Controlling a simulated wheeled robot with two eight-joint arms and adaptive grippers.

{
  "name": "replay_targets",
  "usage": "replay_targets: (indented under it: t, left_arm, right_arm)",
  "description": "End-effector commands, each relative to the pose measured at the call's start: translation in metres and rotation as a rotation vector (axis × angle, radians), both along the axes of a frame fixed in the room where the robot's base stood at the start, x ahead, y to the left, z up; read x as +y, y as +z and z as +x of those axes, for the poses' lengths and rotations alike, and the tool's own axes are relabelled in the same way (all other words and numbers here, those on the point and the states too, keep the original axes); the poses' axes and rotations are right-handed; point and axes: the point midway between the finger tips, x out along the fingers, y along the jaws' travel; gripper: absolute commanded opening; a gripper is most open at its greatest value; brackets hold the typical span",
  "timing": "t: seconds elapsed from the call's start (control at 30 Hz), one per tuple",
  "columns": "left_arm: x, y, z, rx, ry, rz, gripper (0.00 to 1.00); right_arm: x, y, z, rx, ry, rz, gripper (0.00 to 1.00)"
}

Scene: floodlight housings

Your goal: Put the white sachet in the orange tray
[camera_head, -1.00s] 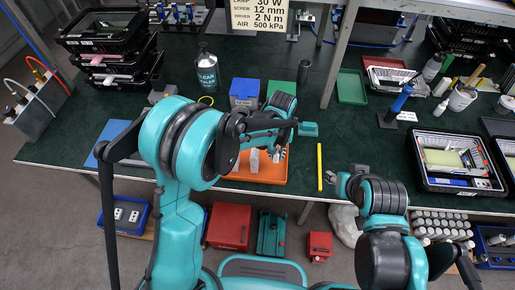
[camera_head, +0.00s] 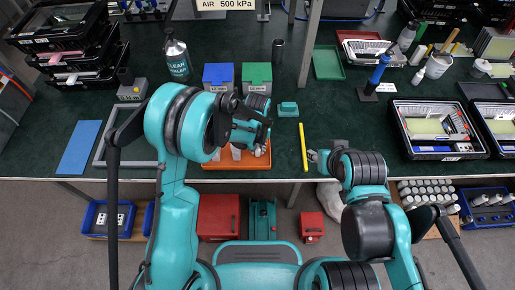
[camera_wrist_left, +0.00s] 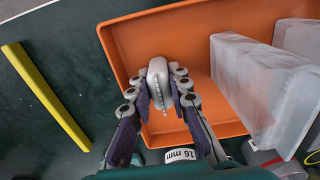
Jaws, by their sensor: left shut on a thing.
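The orange tray (camera_head: 222,165) lies at the table's front edge in the head view, partly hidden by my left arm; it fills much of the left wrist view (camera_wrist_left: 190,28). My left gripper (camera_wrist_left: 160,82) is shut on the white sachet (camera_wrist_left: 158,70), a pale, puffy piece with a beaded seam. It holds the sachet over the tray's floor; any gap beneath is hard to judge. In the head view the left gripper (camera_head: 258,138) is over the tray's right part. My right gripper (camera_head: 314,156) is beside the yellow bar, too small to read.
Translucent white blocks (camera_wrist_left: 262,80) stand in the tray, right of the sachet in the wrist view. A yellow bar (camera_head: 303,147) lies right of the tray. Blue (camera_head: 218,78) and green (camera_head: 257,76) bins stand behind. A teal block (camera_head: 288,109) lies nearby.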

Motion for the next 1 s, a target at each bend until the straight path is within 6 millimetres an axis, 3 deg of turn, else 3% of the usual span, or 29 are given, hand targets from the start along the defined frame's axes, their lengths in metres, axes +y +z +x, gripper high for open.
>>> replay_targets:
  t: [0.23, 0.27, 0.33, 0.73, 1.0]
  left_arm:
    - [0.000, -0.004, 0.000, 0.000, 0.000, 0.000, 0.00]
    - [0.000, -0.003, 0.000, 0.000, 0.000, 0.000, 0.23]
    - [0.000, -0.002, 0.000, 0.000, 0.000, 0.000, 0.39]
    - [0.000, 0.005, 0.000, 0.000, 0.000, 0.000, 0.39]
    - [0.000, 0.060, 0.000, 0.000, 0.000, 0.000, 0.39]
  right_arm:
    - [0.000, -0.004, 0.000, 0.000, 0.000, 0.000, 0.40]
    - [0.000, -0.004, 0.000, 0.000, 0.000, 0.000, 0.40]
    - [0.000, -0.003, 0.000, 0.000, 0.000, 0.000, 0.40]
    - [0.000, 0.003, 0.000, 0.000, 0.000, 0.000, 0.40]
    - [0.000, 0.020, 0.000, 0.000, 0.000, 0.000, 0.40]
